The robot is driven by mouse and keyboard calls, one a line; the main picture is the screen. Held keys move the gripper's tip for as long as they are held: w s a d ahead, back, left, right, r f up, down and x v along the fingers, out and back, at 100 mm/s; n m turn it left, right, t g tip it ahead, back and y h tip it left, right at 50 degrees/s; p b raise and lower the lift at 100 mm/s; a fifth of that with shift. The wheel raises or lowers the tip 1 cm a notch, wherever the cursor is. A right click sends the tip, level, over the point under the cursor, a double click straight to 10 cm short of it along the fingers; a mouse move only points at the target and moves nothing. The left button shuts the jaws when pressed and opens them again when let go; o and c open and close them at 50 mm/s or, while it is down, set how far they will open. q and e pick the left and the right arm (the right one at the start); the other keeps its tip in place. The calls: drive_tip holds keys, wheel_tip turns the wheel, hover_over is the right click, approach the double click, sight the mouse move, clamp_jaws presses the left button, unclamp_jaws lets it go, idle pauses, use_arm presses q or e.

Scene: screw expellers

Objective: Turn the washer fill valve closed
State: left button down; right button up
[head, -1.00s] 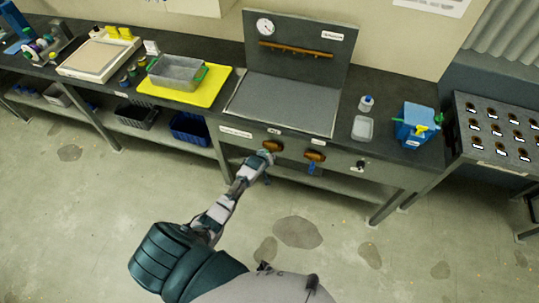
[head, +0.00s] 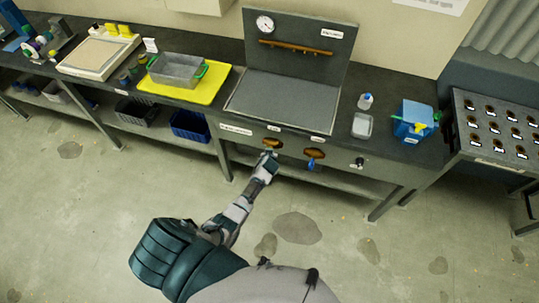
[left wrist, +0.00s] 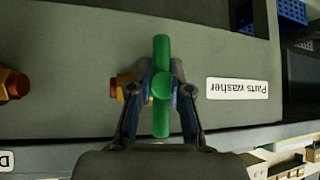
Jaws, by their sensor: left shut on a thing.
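The fill valve is the left one of two brass valves on the front of the parts washer (head: 290,103), and its brass body (head: 272,143) shows just above my gripper. In the left wrist view its green bar handle (left wrist: 161,120) stands upright in the picture, with a round hub at its middle. Part of the brass body (left wrist: 119,86) shows behind it. My left gripper (head: 268,158) reaches up to this valve from below. In the left wrist view the fingers (left wrist: 161,88) are shut on the handle, one on each side of the hub. My right gripper is not in view.
A second brass valve with a blue handle (head: 313,155) is to the right, and its fitting (left wrist: 12,84) shows in the left wrist view. A black knob (head: 361,162) sits further right. A lower shelf runs beneath the washer. The floor in front is clear.

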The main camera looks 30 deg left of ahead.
use_arm(q)
drive_tip(key=shift+w+a+r, duration=0.15)
drive_tip(key=shift+w+r, duration=0.15)
drive_tip(key=shift+r, duration=0.15)
drive_tip(key=c, duration=1.1)
unclamp_jaws()
drive_tip(key=shift+c, duration=0.2)
drive_tip(key=shift+o, duration=0.4)
drive_tip(key=shift+s+f, duration=0.15)
drive_tip(key=shift+f, duration=0.1)
drive_tip(key=v, duration=1.2)
drive_tip(key=shift+f, duration=0.1)
